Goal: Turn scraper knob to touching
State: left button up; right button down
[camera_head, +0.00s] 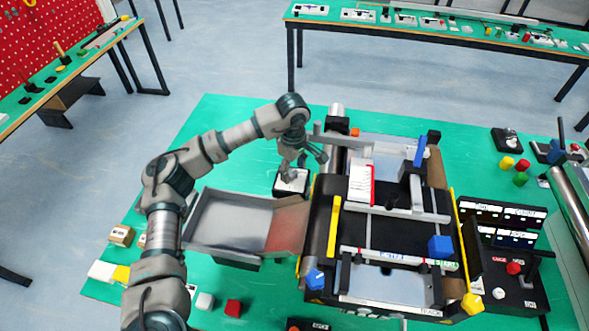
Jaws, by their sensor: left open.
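My left gripper (291,174) is open and points down over a small black box with a white face (290,187), just left of the mini conveyor. Its fingers cover part of that face. I cannot tell whether they touch a knob there, and no label is readable, so I cannot say for sure which knob is the scraper's. The mini conveyor (331,206) stands to the right, with its dark belt and end roller. My right gripper is not in view.
A grey metal tray (228,218) lies close below the left gripper, against the conveyor. Blue knobs (440,247) and yellow knobs (472,303) sit on the conveyor's front and right. A control panel (512,268) with a red button stands right. The green table (235,117) is clear behind my arm.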

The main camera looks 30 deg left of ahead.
aim_at(294, 172)
pick_arm(q)
notch_tip(294, 172, up, 12)
jog(key=shift+d+f, duration=0.15)
jog(key=shift+d, duration=0.05)
jog(key=shift+a, duration=0.3)
jog(key=shift+f, duration=0.1)
